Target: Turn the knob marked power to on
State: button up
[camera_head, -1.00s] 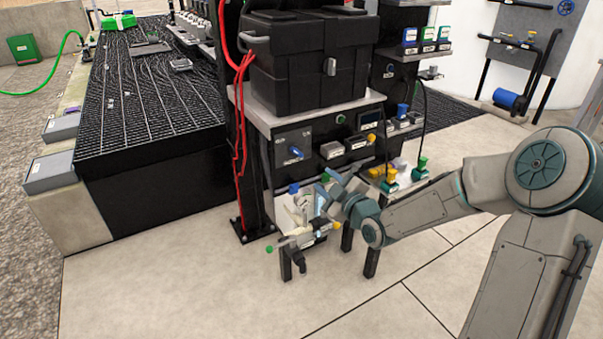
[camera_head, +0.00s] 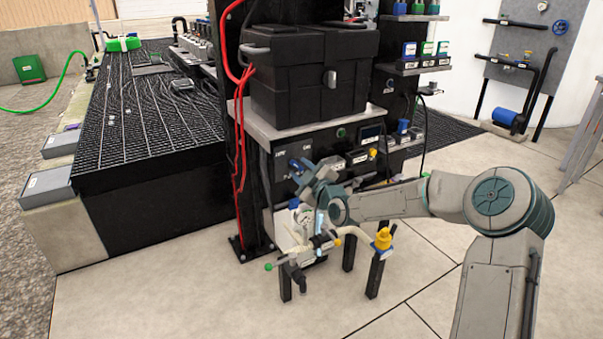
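The black control panel (camera_head: 340,136) sits under the shelf that bears a black tote. A blue knob (camera_head: 295,164) is on its left part, with small white markings above it that are too small to read. My gripper (camera_head: 306,174) is at the panel's lower left, right beside the knob in the picture and partly overlapping it. I cannot tell whether the fingers touch the knob or whether they are open or shut. The knob's pointing direction is not clear.
The black tote (camera_head: 310,75) stands on the shelf above. Red hoses (camera_head: 240,130) run down a black post at left. Below my gripper is a low stand with a yellow-topped fitting (camera_head: 382,239) and a green-tipped rod (camera_head: 268,267). Floor in front is clear.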

jog(key=shift+w+a, duration=0.25)
jog(key=shift+w, duration=0.05)
grip_shut()
